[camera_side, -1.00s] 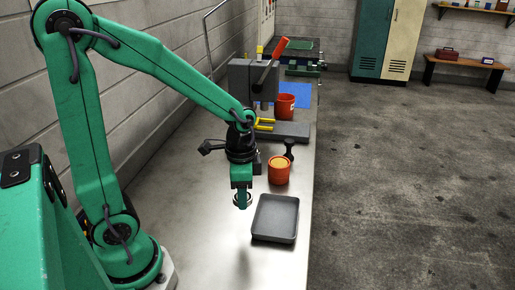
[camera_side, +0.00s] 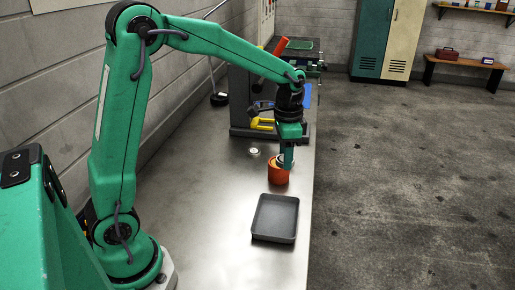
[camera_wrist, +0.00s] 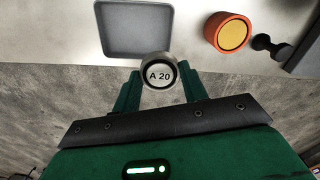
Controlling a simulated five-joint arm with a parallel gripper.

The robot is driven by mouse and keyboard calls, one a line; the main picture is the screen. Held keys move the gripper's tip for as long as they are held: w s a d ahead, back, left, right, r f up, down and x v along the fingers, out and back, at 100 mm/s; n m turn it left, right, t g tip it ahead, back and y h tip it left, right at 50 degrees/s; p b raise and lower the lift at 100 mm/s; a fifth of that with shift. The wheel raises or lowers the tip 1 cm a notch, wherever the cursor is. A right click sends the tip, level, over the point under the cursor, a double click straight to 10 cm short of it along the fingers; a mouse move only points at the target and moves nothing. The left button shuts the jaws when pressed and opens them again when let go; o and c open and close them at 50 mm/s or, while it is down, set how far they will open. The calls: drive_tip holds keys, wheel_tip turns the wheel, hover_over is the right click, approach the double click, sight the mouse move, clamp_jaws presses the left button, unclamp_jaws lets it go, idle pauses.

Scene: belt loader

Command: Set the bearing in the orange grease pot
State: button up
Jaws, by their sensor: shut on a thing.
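My gripper (camera_side: 287,164) is shut on the bearing, a round metal ring with a pale face marked "A 20" (camera_wrist: 160,76) in the wrist view. In the side view the bearing (camera_side: 285,158) is partly hidden by the fingers and overlaps the top of the orange grease pot (camera_side: 278,177). In the wrist view the pot (camera_wrist: 214,30), filled with yellow grease, lies up and right of the bearing with a clear gap between them. The bearing is held above the bench, outside the pot.
A shallow grey tray (camera_side: 257,231) sits on the bench in front of the pot. A small pale round piece (camera_side: 254,152) lies left of the pot. A machine with a red lever (camera_side: 281,46) stands behind.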

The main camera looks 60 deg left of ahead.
drive_tip(key=shift+w+a+r, duration=0.1)
drive_tip(key=shift+w+r, duration=0.15)
drive_tip(key=shift+w, duration=0.5)
drive_tip(key=shift+w+a+r, duration=0.1)
drive_tip(key=shift+w+r, duration=0.2)
drive_tip(key=shift+w, duration=0.4)
drive_tip(key=shift+w+r, duration=0.25)
drive_tip(key=shift+w, duration=0.5)
drive_tip(key=w+a+f, duration=0.1)
drive_tip(key=a+f, duration=0.1)
drive_tip(key=a, duration=0.1)
drive_tip(key=w+a+f, duration=0.1)
drive_tip(key=a+f, duration=0.1)
drive_tip(key=a, duration=0.2)
drive_tip(key=w+a+f, duration=0.1)
drive_tip(key=a+f, duration=0.2)
drive_tip(key=a, duration=0.1)
drive_tip(key=shift+w+a, duration=0.1)
drive_tip(key=shift+a, duration=0.05)
drive_tip(key=shift+f, duration=2)
drive_tip(key=shift+f, duration=0.1)
drive_tip(key=o, duration=1)
drive_tip(key=shift+o, duration=0.2)
wheel_tip(320, 180, up, 12)
